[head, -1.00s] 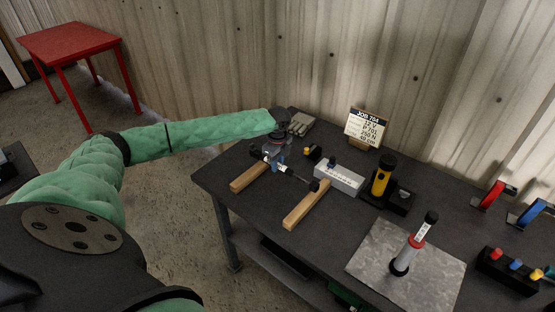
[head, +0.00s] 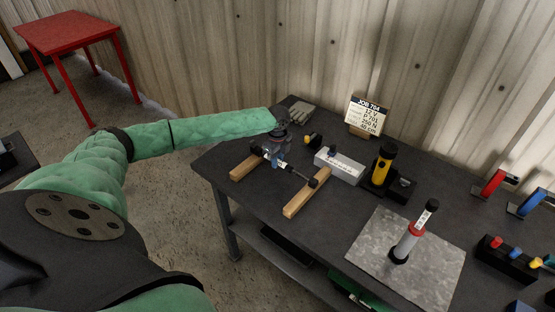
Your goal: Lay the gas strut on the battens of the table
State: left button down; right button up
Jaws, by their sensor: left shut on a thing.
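The gas strut (head: 298,173) is a thin dark rod with black ends. It spans the two wooden battens, the left batten (head: 245,168) and the right batten (head: 305,194), on the dark table (head: 262,204). Its right end is over the right batten and its left end is close to the left batten. I cannot tell whether it touches them. My left gripper (head: 275,158) is shut on the strut toward its left end and hides part of it. My right gripper does not show.
A white box (head: 339,167), a yellow-black torch (head: 383,164) and a job sign (head: 365,117) stand behind and right. Gloves (head: 299,112) lie at the back left. The front table strip is clear.

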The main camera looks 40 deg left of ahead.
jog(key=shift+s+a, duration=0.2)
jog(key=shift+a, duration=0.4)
pick_arm(q)
jog(key=shift+f, duration=0.15)
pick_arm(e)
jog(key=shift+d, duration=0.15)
pick_arm(q)
jog(key=shift+f, duration=0.25)
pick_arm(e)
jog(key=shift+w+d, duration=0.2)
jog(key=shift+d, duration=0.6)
